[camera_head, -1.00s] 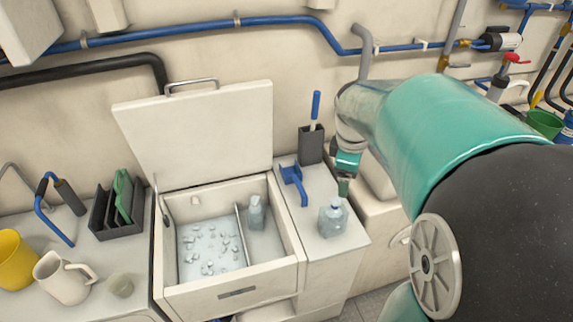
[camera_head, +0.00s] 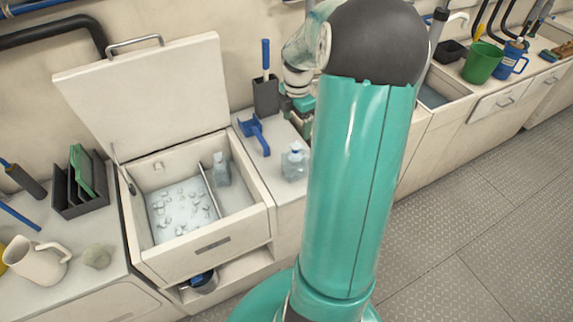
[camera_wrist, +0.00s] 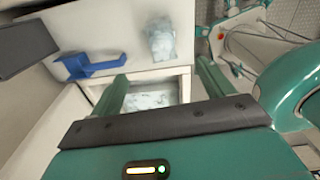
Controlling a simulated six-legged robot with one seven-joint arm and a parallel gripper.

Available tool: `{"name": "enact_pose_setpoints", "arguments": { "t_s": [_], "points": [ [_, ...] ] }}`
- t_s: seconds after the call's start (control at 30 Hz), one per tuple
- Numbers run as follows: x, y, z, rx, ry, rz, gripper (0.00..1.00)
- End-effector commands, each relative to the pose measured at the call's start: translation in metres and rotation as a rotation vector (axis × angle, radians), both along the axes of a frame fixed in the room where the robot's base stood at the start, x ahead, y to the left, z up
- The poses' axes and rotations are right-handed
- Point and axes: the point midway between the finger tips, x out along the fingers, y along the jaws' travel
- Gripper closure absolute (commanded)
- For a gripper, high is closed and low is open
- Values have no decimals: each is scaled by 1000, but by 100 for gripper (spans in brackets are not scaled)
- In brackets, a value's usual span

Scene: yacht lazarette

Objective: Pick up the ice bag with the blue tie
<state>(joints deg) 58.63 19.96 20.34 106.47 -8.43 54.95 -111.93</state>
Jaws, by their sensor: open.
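Two clear ice bags show in the head view. One ice bag (camera_head: 221,169) stands in the right compartment of the open ice chest (camera_head: 247,217). The other ice bag (camera_head: 294,162) stands on the counter right of the chest, and it seems to be the bag (camera_wrist: 161,40) at the top of the wrist view. I cannot make out the tie colour on either. My gripper (camera_head: 303,118) is above the back of that counter, partly hidden by my arm. In the wrist view my gripper (camera_wrist: 160,75) is open and empty, with loose ice visible beyond its fingers.
The raised chest lid (camera_head: 150,90) leans at the back. A blue bracket-like object (camera_head: 254,134) and a dark holder with a blue-handled tool (camera_head: 266,95) are beside the counter bag. A pitcher (camera_head: 38,263) stands at left. Floor (camera_head: 470,230) at right is clear.

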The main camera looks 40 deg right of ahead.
Motion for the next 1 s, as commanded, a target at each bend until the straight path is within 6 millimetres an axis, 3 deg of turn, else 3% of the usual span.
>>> {"name": "enact_pose_setpoints", "arguments": {
  "t_s": [0.17,0.4,0.73,1.0],
  "points": [
    [-3,-3,-19,5,3,0,20],
    [-4,-3,-66,6,3,-4,20],
    [-4,-1,-97,4,1,-2,20],
    [-5,3,-135,3,1,0,20]
  ]
}}
